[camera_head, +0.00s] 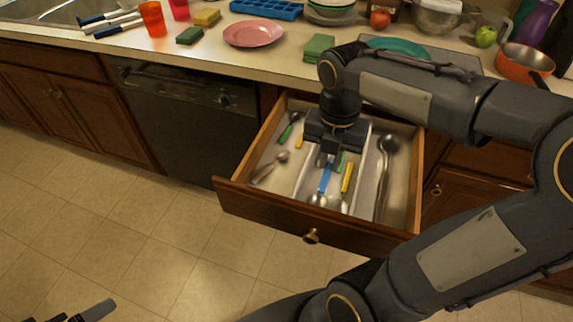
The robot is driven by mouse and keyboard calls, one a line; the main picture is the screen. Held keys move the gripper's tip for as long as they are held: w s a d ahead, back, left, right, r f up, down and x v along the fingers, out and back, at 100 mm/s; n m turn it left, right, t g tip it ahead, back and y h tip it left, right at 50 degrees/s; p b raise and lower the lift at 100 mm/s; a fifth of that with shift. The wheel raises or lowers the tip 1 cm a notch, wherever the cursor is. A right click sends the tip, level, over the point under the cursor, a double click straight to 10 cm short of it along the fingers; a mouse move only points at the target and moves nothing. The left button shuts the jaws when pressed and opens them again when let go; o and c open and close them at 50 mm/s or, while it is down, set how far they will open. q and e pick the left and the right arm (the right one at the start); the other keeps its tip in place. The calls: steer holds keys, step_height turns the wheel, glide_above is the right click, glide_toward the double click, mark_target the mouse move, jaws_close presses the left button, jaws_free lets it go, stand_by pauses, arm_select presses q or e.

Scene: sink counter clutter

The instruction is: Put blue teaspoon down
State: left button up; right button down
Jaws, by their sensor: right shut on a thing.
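The blue teaspoon (325,178) is in the open drawer (262,215), in its middle compartment, with its metal bowl toward the drawer front. My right gripper (327,160) points down into the drawer and is shut on the end of the blue handle. Whether the spoon touches the drawer bottom cannot be told. A yellow-handled spoon (347,178) lies just right of it, and a green handle (340,162) shows partly behind the gripper. My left gripper (78,314) is at the bottom left over the floor, cut off by the picture edge; its fingers look apart and empty.
The drawer's left compartment holds a spoon (268,167) and a green-handled utensil (289,127). A large metal spoon (385,165) lies on the right. Above, the counter holds a pink plate (254,33), sponges (318,46) and an orange pan (524,63). The floor ahead is clear.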

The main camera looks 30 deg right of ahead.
steer(key=w+a+f, duration=0.2)
steer(key=w+a, duration=0.1)
steer(key=w, duration=0.1)
steer(key=b, duration=0.1)
glide_above(284, 184)
steer(key=f, duration=0.5)
steer(key=shift+s+d+f, duration=0.2)
steer(key=shift+f, duration=0.2)
steer(key=shift+w+a+f+b, duration=0.15)
steer(key=shift+f+b, duration=0.15)
steer(key=shift+f, duration=0.65)
steer(key=shift+w+a+f+b, duration=0.1)
steer(key=shift+f+b, duration=0.2)
steer(key=shift+f, duration=0.6)
steer(key=shift+f, duration=0.2)
steer(key=c, duration=1.4)
jaws_free()
steer(key=shift+c, duration=0.2)
